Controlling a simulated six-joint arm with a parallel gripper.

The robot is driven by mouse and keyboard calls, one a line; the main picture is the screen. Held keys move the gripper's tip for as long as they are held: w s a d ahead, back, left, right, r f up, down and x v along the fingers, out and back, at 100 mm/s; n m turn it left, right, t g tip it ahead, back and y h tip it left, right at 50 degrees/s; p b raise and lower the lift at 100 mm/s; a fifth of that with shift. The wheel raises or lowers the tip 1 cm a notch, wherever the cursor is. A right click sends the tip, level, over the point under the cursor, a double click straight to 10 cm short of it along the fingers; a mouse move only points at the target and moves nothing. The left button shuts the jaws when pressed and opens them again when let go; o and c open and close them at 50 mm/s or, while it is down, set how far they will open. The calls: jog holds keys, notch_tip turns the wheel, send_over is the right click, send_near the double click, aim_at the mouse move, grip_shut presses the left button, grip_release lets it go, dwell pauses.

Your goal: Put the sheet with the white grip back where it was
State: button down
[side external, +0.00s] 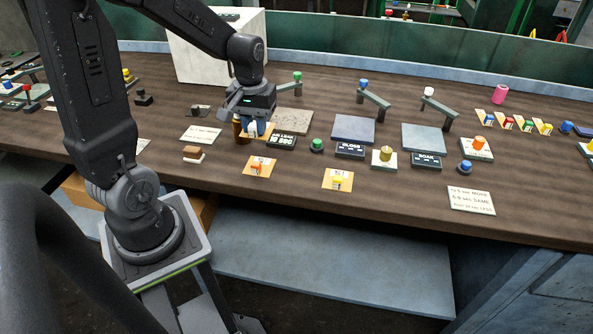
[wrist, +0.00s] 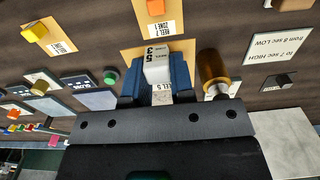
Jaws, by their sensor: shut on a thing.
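My gripper (side external: 256,127) is low over the left-middle of the bench. In the wrist view its blue fingers (wrist: 154,75) are shut on the white grip (wrist: 156,62), a white block with printed lettering. The tan sheet (wrist: 185,47) that carries this grip shows around and beyond the fingers; it also shows below my gripper in the side view (side external: 270,132). I cannot tell whether the sheet touches the bench or hangs just above it. The fingers hide much of the grip and sheet.
A brown cylinder (wrist: 212,72) stands close beside my gripper. A tan sheet with an orange grip (side external: 259,167) and one with a yellow grip (side external: 338,180) lie near the front edge. Dark label blocks, grey plates (side external: 353,129) and raised arms stand to the right. A large white box (side external: 190,60) stands behind.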

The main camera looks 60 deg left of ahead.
send_over(296, 178)
notch_tip(296, 178, down, 6)
jog(key=shift+f, duration=2)
jog(key=shift+f, duration=0.2)
jog(key=c, duration=1)
grip_release()
